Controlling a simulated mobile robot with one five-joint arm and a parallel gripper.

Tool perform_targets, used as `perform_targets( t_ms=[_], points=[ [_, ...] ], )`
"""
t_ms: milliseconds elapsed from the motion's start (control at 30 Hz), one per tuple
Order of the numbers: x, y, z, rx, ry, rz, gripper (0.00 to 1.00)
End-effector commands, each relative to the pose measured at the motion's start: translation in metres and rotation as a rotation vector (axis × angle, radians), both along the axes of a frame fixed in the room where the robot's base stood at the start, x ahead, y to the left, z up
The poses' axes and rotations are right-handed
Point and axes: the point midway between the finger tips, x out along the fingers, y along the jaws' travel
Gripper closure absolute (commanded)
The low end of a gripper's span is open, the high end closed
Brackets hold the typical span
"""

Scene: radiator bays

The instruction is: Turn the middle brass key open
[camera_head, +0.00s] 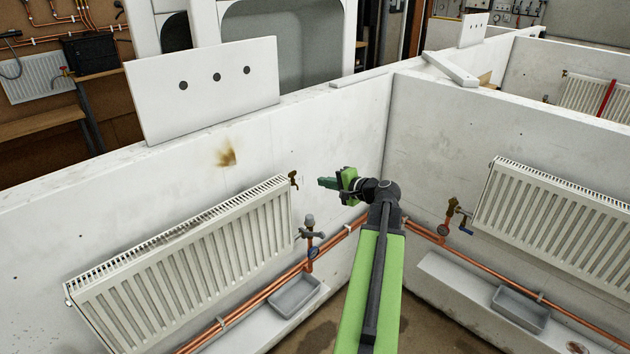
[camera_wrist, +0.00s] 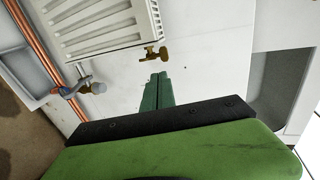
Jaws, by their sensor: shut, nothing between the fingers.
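A small brass key (camera_head: 293,180) sits at the upper right end of the left white radiator (camera_head: 200,262). In the wrist view the brass key (camera_wrist: 152,54) stands out just beyond the radiator's corner. My gripper (camera_head: 322,183) has green fingers, shut and empty, just right of the key and pointing towards it. In the wrist view my gripper's fingertips (camera_wrist: 158,77) are a short gap from the key, not visibly touching. I cannot tell how far the key is turned.
A valve (camera_head: 310,232) with a grey cap is below the key, above copper pipes (camera_head: 262,295) and a grey tray (camera_head: 295,296). A white panel with three dark holes (camera_head: 205,90) stands on the wall top. Another radiator (camera_head: 560,215) hangs on the right wall.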

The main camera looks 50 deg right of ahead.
Motion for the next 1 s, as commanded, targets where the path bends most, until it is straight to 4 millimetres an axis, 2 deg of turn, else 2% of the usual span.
perform_targets(
  t_ms=[367,500,700,1000],
  points=[
    [0.074,-0.013,-0.028,-0.001,0.001,-0.007,1.0],
    [0.097,-0.015,-0.026,0.0,0.002,-0.008,1.0],
    [0.112,-0.016,-0.025,-0.001,0.001,-0.01,1.0],
    [0.112,-0.015,-0.025,-0.001,0.001,-0.011,1.0]
  ],
)
